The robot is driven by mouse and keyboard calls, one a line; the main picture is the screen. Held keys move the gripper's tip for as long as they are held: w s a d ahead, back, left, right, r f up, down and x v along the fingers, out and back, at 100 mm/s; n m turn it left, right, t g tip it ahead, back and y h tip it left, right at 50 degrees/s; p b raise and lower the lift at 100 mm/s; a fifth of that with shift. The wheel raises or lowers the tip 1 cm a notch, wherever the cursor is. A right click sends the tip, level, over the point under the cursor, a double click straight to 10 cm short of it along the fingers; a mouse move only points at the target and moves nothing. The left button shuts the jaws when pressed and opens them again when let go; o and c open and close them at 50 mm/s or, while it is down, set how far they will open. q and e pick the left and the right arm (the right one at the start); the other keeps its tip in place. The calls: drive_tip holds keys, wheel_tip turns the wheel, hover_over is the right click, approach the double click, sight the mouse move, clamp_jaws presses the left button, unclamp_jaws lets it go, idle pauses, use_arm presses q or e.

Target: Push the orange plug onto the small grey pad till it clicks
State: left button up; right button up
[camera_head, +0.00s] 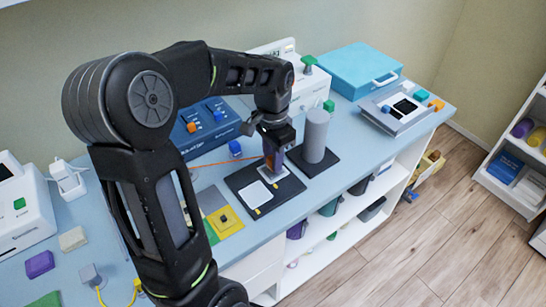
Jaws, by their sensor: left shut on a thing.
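My left gripper (273,150) points down over the dark mat (240,180) on the blue-topped counter. It is shut on the orange plug (269,161), of which only a small part shows between the fingers. A thin orange lead (222,162) runs left from the plug towards the blue unit. The small grey pad (281,174) lies on the dark mat right below the gripper and is partly covered by it. A larger white pad (254,195) lies beside it, nearer the front. I cannot tell whether plug and pad touch. My right gripper is not in view.
A grey cylinder (315,137) stands upright on a dark base just right of the gripper. The blue unit (203,128) is behind to the left. Shelves lie below the counter's front edge.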

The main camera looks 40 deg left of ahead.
use_arm(q)
drive_tip(key=shift+f+b, duration=0.35)
drive_tip(key=shift+f, duration=0.2)
drive_tip(key=shift+f, duration=0.2)
idle(2.1)
drive_tip(key=shift+r, duration=0.15)
idle(2.5)
drive_tip(key=o, duration=1.1)
drive_tip(key=shift+c, duration=0.2)
drive_tip(key=shift+p, duration=0.3)
drive_tip(key=shift+r+p, duration=2.75)
drive_tip(key=shift+r, duration=0.8)
